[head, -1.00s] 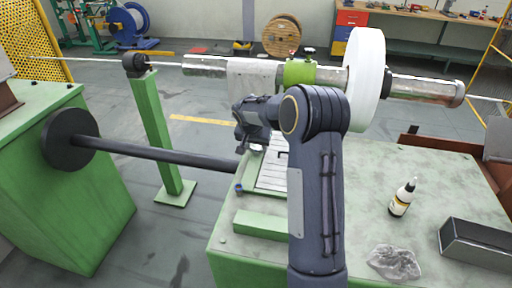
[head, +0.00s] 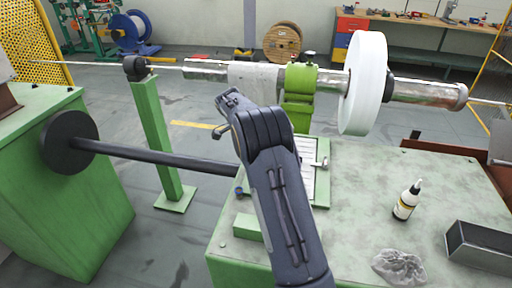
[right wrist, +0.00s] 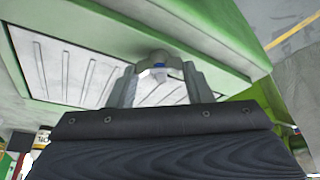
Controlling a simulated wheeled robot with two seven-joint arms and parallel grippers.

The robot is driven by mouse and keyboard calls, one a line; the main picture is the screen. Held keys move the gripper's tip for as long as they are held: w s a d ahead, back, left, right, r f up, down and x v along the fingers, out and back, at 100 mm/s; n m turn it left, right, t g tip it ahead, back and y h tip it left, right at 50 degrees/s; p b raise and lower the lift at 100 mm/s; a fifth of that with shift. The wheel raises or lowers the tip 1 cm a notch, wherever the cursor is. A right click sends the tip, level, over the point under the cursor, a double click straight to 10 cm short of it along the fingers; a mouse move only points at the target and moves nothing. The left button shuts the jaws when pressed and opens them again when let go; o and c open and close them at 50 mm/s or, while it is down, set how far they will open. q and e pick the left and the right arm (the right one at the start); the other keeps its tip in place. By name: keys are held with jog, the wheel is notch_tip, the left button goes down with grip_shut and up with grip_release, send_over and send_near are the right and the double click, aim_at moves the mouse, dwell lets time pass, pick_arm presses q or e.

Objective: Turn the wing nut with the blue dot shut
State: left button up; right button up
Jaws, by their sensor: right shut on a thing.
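The wing nut with the blue dot (right wrist: 160,66) is a pale metal nut at the edge of a slotted tray in the right wrist view. My right gripper (right wrist: 158,82) has one finger on either side of the nut and is shut on it. In the head view my right arm comes up from the bottom and hides the nut and the fingertips. The slotted tray (right wrist: 85,72) is light grey with a green frame; it also shows in the head view (head: 308,180), partly behind my arm. My left gripper is in neither view.
A green hinged clamp (head: 299,100) holds a metal tube beside a white disc (head: 366,85). A dark horizontal shaft (head: 160,157) lies left of my arm. A bottle (head: 406,201), crumpled plastic (head: 399,267) and a metal box (head: 482,247) stand on the green table (head: 375,170).

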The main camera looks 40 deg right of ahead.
jog(key=m+p, duration=0.1)
jog(key=m+g+p, duration=0.1)
jog(key=m, duration=0.1)
jog(key=shift+w+r+m+y, duration=0.1)
jog(key=shift+r+m+y, duration=0.05)
jog(key=shift+m+y, duration=0.15)
jog(key=shift+w+d+m+g+y+p, duration=0.1)
jog(key=shift+m+g+y+p, duration=0.45)
jog(key=shift+m+p, duration=0.8)
jog(key=shift+m+b, duration=0.3)
jog(key=shift+m, duration=0.15)
jog(key=o, duration=1)
jog(key=shift+v, duration=3.8)
